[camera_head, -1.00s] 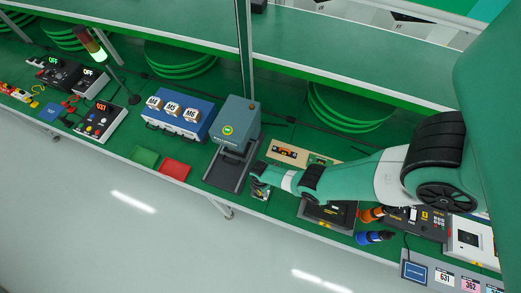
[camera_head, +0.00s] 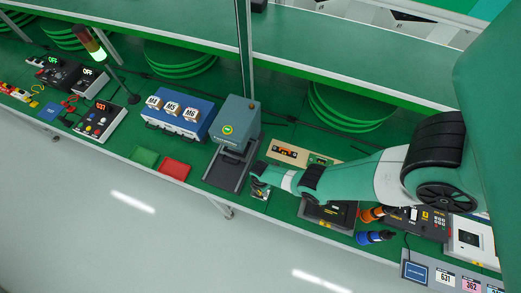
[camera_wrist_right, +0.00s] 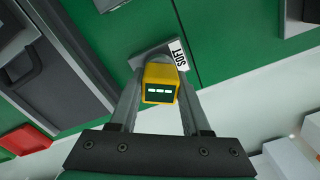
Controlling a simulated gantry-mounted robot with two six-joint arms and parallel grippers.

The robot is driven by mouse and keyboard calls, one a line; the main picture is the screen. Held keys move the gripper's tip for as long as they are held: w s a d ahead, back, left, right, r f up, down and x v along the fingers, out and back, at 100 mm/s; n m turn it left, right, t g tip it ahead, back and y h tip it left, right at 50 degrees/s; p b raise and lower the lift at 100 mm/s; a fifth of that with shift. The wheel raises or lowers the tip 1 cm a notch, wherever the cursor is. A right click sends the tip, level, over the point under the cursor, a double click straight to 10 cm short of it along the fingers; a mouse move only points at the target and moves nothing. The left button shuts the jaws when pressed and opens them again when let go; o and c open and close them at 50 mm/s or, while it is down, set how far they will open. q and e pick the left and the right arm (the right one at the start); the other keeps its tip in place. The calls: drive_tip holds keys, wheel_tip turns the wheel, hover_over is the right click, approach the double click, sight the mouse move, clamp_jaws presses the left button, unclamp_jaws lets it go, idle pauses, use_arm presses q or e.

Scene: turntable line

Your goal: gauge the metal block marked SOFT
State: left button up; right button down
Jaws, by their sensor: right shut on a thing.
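The metal block marked SOFT (camera_wrist_right: 147,52) is a grey piece with a white label, seen in the right wrist view just beyond my fingertips. My right gripper (camera_wrist_right: 160,88) is shut on a yellow gauge (camera_wrist_right: 161,84) whose dark display shows dashes. The gauge overlaps the near side of the block in that view; I cannot tell whether they touch. In the head view my right gripper (camera_head: 259,186) is low over the bench's front edge, right of the grey press, and largely hides the block and gauge. My left gripper is not in view.
The grey press (camera_head: 236,125) stands left of my right gripper. Farther left are a red pad (camera_head: 174,169), a green pad (camera_head: 145,157) and a blue case (camera_head: 180,118) with M4, M5 and M6 blocks. Bottles and devices crowd the bench below and right of my arm.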

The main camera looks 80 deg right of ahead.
drive_tip(key=shift+f+b, duration=0.55)
idle(0.9)
drive_tip(key=shift+c, duration=1.4)
unclamp_jaws()
wheel_tip(320, 180, up, 12)
drive_tip(key=p, duration=1.1)
drive_tip(key=shift+p, duration=0.4)
drive_tip(key=shift+f, duration=0.15)
